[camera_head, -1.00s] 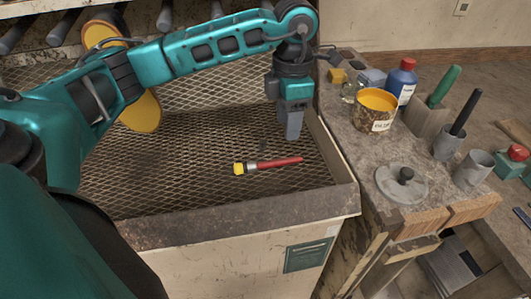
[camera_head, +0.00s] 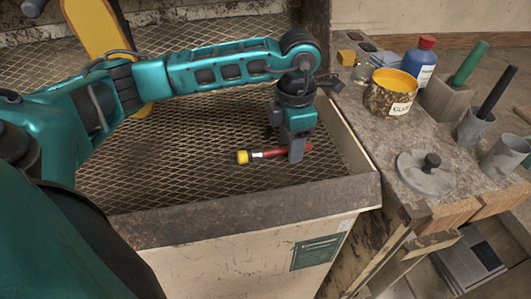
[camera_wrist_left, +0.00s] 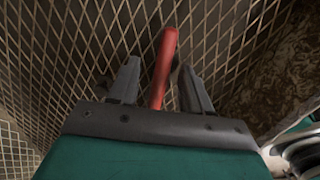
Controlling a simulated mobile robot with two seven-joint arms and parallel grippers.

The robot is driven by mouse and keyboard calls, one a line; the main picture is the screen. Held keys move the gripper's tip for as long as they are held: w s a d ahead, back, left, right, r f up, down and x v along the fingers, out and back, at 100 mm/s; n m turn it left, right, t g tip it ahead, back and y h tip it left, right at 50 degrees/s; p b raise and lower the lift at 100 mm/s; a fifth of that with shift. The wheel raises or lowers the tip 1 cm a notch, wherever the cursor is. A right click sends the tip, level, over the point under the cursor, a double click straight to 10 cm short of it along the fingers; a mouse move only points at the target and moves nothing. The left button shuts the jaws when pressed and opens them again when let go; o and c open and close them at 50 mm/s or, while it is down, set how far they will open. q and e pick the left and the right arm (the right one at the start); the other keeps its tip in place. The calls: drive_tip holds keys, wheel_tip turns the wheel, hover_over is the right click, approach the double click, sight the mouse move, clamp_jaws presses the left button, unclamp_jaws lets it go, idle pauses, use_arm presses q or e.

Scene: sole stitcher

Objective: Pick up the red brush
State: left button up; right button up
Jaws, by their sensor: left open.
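The red brush (camera_head: 270,154) lies on the mesh floor of the tray, with its yellow head to the left and its red handle to the right. My left gripper (camera_head: 296,150) is down at the handle, and its finger hides part of it in the head view. In the left wrist view, the red handle (camera_wrist_left: 163,65) runs between the two spread fingers of my left gripper (camera_wrist_left: 157,85). The fingers look apart from the handle on both sides. The brush head is hidden in the wrist view. My right gripper is not in view.
The tray's front rim (camera_head: 230,214) and right wall stand close around the gripper. On the bench to the right are a glue pot (camera_head: 391,94), a blue bottle (camera_head: 421,62), a grey lid (camera_head: 426,175) and cups with tools. The mesh left of the brush is clear.

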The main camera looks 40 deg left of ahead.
use_arm(q)
drive_tip(key=shift+s+d+r, duration=0.1)
drive_tip(key=shift+c, duration=0.3)
clamp_jaws()
